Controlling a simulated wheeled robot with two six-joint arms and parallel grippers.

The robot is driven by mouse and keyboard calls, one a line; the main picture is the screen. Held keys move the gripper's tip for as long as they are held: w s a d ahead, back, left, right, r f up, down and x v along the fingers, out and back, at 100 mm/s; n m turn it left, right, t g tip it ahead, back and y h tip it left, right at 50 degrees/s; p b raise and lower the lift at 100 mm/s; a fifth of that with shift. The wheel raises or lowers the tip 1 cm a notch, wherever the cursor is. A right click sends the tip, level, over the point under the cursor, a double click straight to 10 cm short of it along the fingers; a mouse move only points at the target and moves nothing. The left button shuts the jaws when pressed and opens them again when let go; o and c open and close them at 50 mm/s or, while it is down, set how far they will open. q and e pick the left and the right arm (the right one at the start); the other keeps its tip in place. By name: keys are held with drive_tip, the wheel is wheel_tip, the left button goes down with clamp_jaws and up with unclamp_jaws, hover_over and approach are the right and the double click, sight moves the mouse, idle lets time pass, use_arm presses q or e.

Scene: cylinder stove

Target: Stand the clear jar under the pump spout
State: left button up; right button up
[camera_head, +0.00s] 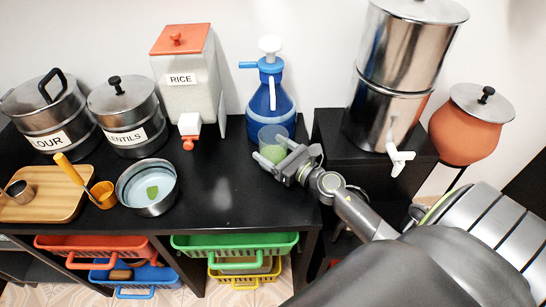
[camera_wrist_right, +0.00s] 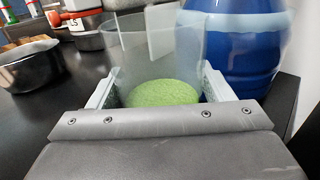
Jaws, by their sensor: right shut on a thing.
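The clear jar (camera_head: 273,139) stands upright in front of the blue pump bottle (camera_head: 271,100), with green contents in its bottom. In the right wrist view the jar (camera_wrist_right: 155,60) sits between the fingers of my right gripper (camera_wrist_right: 157,92), in front of the blue bottle (camera_wrist_right: 235,40). My right gripper (camera_head: 276,161) is shut on the jar from the front right. Whether the jar's base touches the counter is hard to tell. My left gripper is not in view.
The rice dispenser (camera_head: 187,80) stands left of the bottle. A steel bowl (camera_head: 147,208), lentils pot (camera_head: 126,128), flour pot (camera_head: 47,130) and wooden tray (camera_head: 72,196) are further left. A tall steel dispenser (camera_head: 397,70) and clay pot (camera_head: 467,137) stand right. The counter's middle (camera_head: 226,175) is clear.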

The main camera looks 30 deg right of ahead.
drive_tip(key=shift+w+f, duration=0.1)
drive_tip(key=shift+f, duration=0.5)
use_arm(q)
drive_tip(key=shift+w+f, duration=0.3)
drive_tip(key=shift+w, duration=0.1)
use_arm(e)
drive_tip(key=shift+w+d, duration=0.1)
drive_tip(key=shift+f+b, duration=0.2)
drive_tip(key=shift+b, duration=0.1)
drive_tip(key=o, duration=0.9)
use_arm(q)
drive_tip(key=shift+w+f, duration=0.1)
